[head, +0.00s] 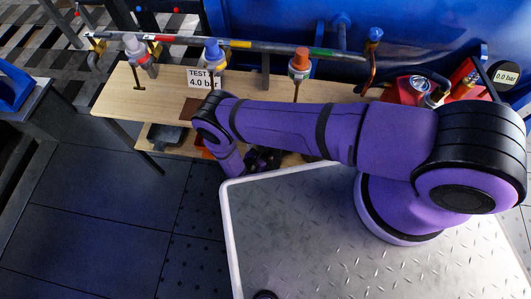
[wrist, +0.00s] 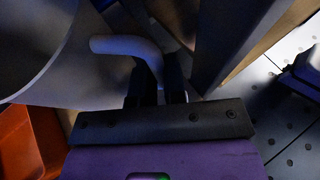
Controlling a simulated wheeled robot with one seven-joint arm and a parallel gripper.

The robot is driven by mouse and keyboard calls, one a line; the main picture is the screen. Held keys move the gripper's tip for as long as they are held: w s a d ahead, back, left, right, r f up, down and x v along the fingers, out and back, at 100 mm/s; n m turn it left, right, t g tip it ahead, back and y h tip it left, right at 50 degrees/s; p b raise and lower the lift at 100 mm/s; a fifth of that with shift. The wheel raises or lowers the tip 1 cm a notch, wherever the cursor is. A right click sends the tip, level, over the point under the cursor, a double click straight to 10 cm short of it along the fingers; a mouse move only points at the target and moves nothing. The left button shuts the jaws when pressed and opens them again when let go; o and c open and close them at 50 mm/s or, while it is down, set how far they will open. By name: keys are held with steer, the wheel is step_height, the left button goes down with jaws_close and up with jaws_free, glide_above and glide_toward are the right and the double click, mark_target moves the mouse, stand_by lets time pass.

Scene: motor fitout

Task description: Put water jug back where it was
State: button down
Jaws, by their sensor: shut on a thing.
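The water jug shows in the wrist view as a pale grey curved body with a bent handle (wrist: 118,45). My gripper (wrist: 160,85) is shut on this handle, with its dark fingers on either side of it. In the head view my gripper (head: 262,160) is low beside the wooden bench, partly behind my purple arm. The jug cannot be made out in the head view. Whether its base touches a surface cannot be told.
The wooden bench (head: 120,95) carries a pipe with several valves and a "TEST 4.0 bar" sign (head: 202,79). Its lower shelf (head: 180,146) holds dark and orange items. An orange bin (wrist: 22,145) is near the jug. Dark floor (head: 100,210) is clear at left.

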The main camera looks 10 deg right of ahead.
steer(key=c, duration=1.2)
jaws_free()
steer(key=shift+f, duration=0.1)
steer(key=shift+s+a+r, duration=0.1)
steer(key=shift+a+r, duration=0.05)
steer(key=shift+r, duration=0.1)
steer(key=v, duration=1.1)
steer(key=shift+s+a+r, duration=0.1)
steer(key=shift+s+a, duration=0.05)
steer(key=shift+a, duration=0.1)
